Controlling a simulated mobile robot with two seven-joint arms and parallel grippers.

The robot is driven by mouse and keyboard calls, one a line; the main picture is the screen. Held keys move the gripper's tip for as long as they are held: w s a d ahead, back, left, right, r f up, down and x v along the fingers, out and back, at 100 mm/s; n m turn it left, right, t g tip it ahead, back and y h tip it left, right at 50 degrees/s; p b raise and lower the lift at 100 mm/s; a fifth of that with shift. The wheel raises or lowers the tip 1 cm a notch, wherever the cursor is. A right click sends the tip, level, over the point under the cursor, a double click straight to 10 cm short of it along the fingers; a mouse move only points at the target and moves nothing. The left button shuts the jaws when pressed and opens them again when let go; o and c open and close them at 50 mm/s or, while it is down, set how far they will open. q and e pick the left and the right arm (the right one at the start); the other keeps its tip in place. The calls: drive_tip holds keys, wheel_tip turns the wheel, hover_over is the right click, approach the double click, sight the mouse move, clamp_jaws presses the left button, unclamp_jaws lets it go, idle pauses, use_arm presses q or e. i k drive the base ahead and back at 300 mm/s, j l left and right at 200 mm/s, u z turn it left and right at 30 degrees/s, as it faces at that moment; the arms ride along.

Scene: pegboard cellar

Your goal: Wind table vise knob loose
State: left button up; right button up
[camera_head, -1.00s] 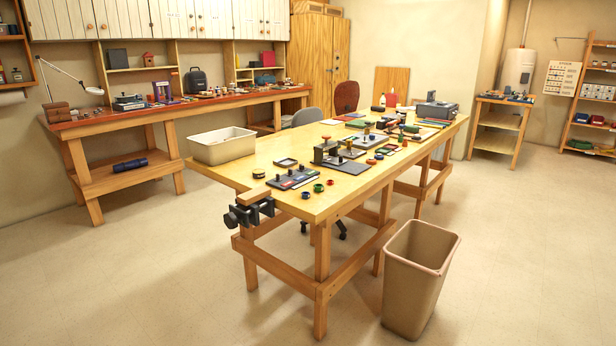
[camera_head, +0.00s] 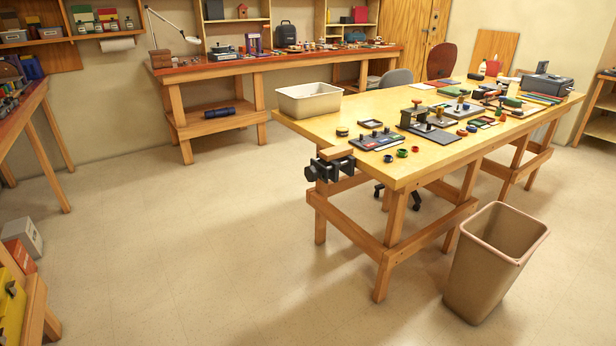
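The table vise (camera_head: 335,168) is a dark grey clamp fixed at the near left corner of the long wooden workbench (camera_head: 330,128). A piece of light wood (camera_head: 337,153) sits at the top of its jaws. Its dark knob (camera_head: 312,173) sticks out to the left, beyond the bench edge. The vise is some distance ahead of me, and fine detail of the knob is too small to tell. Neither of my grippers is in view.
A tan waste bin (camera_head: 490,262) stands on the floor right of the bench's near end. A cream tub (camera_head: 308,99) sits on the bench's far left corner. Shelving with a yellow case (camera_head: 12,305) stands at lower left. The floor (camera_head: 190,250) left of the vise is clear.

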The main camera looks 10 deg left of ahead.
sight(311, 173)
drive_tip(key=i+j+z, duration=0.35)
drive_tip(key=j, duration=0.3)
drive_tip(key=i+j+z, duration=0.15)
drive_tip(key=i+j, duration=0.1)
drive_tip(key=j, duration=0.1)
